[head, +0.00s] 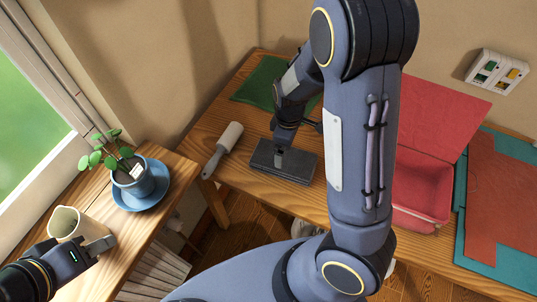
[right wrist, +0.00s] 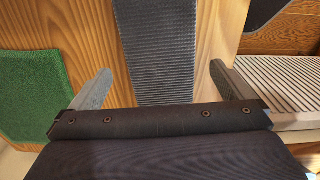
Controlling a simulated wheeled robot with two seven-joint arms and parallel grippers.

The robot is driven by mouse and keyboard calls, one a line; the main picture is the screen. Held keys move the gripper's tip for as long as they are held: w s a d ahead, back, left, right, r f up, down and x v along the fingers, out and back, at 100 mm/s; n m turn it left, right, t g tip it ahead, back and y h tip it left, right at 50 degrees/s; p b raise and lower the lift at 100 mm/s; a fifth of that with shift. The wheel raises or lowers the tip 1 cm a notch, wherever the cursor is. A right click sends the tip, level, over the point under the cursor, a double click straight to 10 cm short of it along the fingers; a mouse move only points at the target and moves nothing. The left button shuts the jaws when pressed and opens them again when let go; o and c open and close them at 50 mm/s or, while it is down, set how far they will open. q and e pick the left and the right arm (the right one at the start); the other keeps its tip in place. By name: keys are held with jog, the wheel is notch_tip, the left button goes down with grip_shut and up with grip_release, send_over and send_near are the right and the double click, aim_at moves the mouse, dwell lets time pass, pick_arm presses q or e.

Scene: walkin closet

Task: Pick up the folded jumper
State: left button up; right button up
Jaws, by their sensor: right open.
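A dark grey, ribbed, folded piece of knitwear (head: 298,166), which looks like the folded jumper, lies flat on the wooden desk. In the right wrist view the grey knit (right wrist: 158,40) runs between the two fingers. My right gripper (head: 281,152) points down over it, and its fingers (right wrist: 160,88) are apart, one on each side with wood showing between finger and knit. I cannot tell how high the fingertips are above the desk. My left gripper (head: 104,246) is at the lower left, close to a beige jug; whether its fingers are apart is unclear.
A green folded cloth (head: 265,80) lies behind the grey knit. A lint roller (head: 222,150) lies to its left. An open red box (head: 422,185) and teal and red sheets (head: 500,200) are at right. The beige jug (head: 66,222) and a potted plant (head: 132,185) stand at left.

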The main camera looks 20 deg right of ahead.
aim_at(299, 167)
notch_tip(299, 167, down, 8)
jog(key=shift+w+a+r, duration=0.1)
jog(key=shift+a+r, duration=0.05)
jog(key=c, duration=0.8)
jog(key=shift+c, duration=0.5)
jog(key=shift+r+p, duration=0.15)
jog(key=shift+p, duration=0.15)
